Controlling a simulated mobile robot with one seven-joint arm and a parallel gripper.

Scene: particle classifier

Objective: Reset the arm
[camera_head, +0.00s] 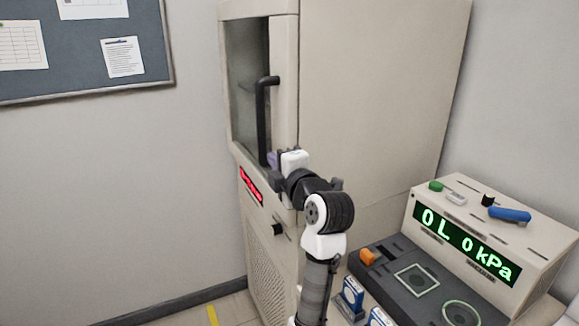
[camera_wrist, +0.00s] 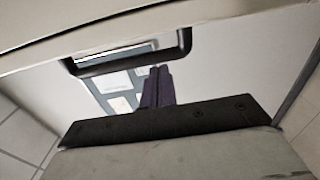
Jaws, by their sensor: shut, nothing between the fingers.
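My arm reaches up from the bottom of the head view toward the tall beige cabinet (camera_head: 365,90). My gripper (camera_head: 271,160) is at the lower end of the black door handle (camera_head: 262,120). In the wrist view my gripper's purple fingers (camera_wrist: 158,72) are together with nothing between them. The handle (camera_wrist: 130,60) shows just beyond the fingertips there. The cabinet's glass door (camera_head: 247,75) looks closed. I cannot tell whether the fingers touch the handle.
A beige box with a green "0L 0kPa" display (camera_head: 468,246) stands at right. A dark panel (camera_head: 410,280) with an orange switch and blue-and-white items (camera_head: 352,293) lie by my arm. A notice board (camera_head: 80,50) hangs at left. The floor left of the cabinet is clear.

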